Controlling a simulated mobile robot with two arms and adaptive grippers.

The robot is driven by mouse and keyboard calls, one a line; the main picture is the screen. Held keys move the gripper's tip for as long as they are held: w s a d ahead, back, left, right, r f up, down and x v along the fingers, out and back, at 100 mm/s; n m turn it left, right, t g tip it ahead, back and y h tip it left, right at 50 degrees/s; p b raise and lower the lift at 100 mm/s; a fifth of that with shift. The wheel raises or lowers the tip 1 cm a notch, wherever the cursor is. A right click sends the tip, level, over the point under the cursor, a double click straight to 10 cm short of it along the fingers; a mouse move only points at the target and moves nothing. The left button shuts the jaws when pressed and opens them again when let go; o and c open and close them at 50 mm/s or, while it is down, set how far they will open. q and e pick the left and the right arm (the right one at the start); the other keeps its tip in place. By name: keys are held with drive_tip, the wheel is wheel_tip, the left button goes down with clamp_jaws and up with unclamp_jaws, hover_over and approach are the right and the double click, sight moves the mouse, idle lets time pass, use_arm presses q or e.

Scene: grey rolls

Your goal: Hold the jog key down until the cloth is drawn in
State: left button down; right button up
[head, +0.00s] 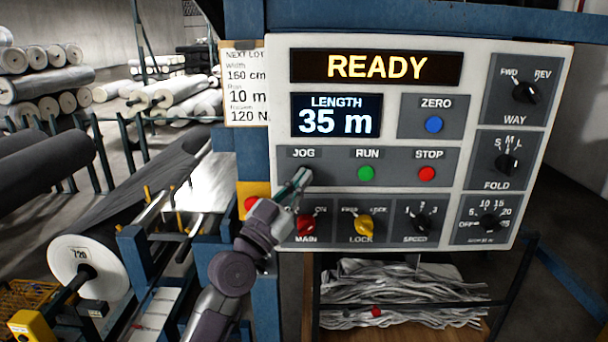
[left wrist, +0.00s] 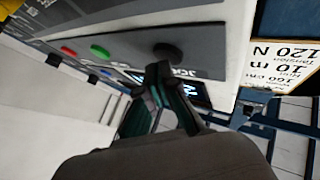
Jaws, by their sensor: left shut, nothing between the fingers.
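The control panel (head: 390,240) fills the right half of the head view. Its display (head: 376,67) reads READY and the length window (head: 337,116) reads 35 m. The black jog key (head: 310,173) sits under the JOG label, partly hidden by my left gripper (head: 300,181). The key shows as a black knob in the left wrist view (left wrist: 168,51), with my shut, empty left fingertips (left wrist: 158,72) right by it. I cannot tell whether they touch it. The dark cloth roll (head: 115,215), its white end marked 720, lies at the machine on the left. My right gripper is out of view.
Green RUN (head: 366,173) and red STOP (head: 427,174) buttons are right of the jog key. MAIN (head: 305,225) and LOCK (head: 363,225) switches sit below. A lot card (head: 246,85) hangs left of the panel. Folded grey cloth (head: 400,295) lies beneath it.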

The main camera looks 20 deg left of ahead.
use_arm(q)
drive_tip(key=shift+w+a+b, duration=0.15)
drive_tip(key=shift+w+b, duration=0.15)
idle(5.3)
drive_tip(key=shift+s+d+p, duration=0.25)
drive_tip(key=shift+s+p, duration=0.25)
drive_tip(key=shift+s, duration=0.3)
drive_tip(key=shift+s+d+p, duration=0.25)
drive_tip(key=shift+s+p, duration=0.15)
drive_tip(key=shift+s, duration=0.4)
drive_tip(key=shift+s+d+p, duration=0.2)
drive_tip(key=shift+s+p, duration=0.2)
drive_tip(key=shift+s, duration=0.4)
drive_tip(key=shift+s+d+p, duration=0.25)
drive_tip(key=shift+s+p, duration=0.15)
drive_tip(key=shift+s, duration=0.4)
